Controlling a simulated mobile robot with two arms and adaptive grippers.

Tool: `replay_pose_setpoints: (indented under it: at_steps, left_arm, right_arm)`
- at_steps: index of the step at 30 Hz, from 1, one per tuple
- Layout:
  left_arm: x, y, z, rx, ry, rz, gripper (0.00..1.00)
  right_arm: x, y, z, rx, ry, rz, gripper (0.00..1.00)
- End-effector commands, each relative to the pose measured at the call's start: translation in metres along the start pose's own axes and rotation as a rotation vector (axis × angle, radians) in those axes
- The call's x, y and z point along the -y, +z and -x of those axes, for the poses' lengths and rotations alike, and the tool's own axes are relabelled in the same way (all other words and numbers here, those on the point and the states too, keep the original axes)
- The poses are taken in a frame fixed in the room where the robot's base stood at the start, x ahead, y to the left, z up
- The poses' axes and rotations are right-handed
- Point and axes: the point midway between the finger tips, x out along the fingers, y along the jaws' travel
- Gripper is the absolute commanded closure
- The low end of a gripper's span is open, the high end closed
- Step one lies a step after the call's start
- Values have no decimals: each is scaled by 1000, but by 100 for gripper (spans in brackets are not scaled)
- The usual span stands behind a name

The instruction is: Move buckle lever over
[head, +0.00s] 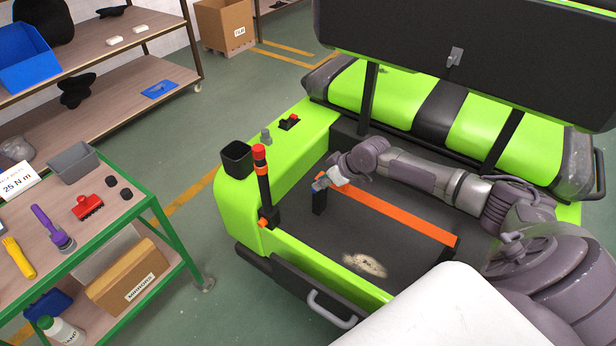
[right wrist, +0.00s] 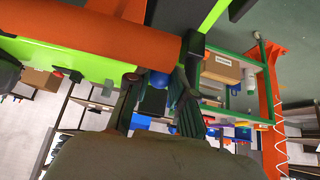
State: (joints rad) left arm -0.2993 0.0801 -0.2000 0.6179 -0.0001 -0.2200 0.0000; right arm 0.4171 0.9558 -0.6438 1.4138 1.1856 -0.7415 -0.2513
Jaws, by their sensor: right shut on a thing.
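An orange bar (head: 395,212) runs diagonally over the cart's dark floor. A short black post (head: 319,201) stands by its far left end. My right gripper (head: 321,184) reaches in from the right and is shut at this end, just over the post. A small blue piece (right wrist: 159,80) shows between its fingers in the right wrist view, where the orange bar (right wrist: 120,42) crosses in front. I take the held piece as the buckle lever; the fingers and bar hide most of it. My left gripper is not in view.
The green cart (head: 290,160) carries an upright red-topped black lever (head: 262,180) left of my gripper and a black cup (head: 236,159). Seats (head: 390,97) stand behind. A green-framed tool table (head: 140,207) is at the left. The cart floor around the bar is mostly clear.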

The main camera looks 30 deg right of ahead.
Motion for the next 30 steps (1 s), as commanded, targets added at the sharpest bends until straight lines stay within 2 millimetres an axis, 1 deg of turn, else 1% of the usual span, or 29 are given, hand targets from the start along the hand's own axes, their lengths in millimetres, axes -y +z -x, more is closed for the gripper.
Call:
replay_pose_setpoints:
  at_steps: [1,8,20,30]
  left_arm:
    - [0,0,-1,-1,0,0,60]
    - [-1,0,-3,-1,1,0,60]
    - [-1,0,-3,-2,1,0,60]
    - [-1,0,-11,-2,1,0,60]
  right_arm:
    - [-1,-7,0,-11,2,0,97]
    - [-1,-21,-5,-14,4,0,96]
    - [-2,-24,-5,-15,4,1,97]
    - [-1,-39,-17,-15,3,0,96]
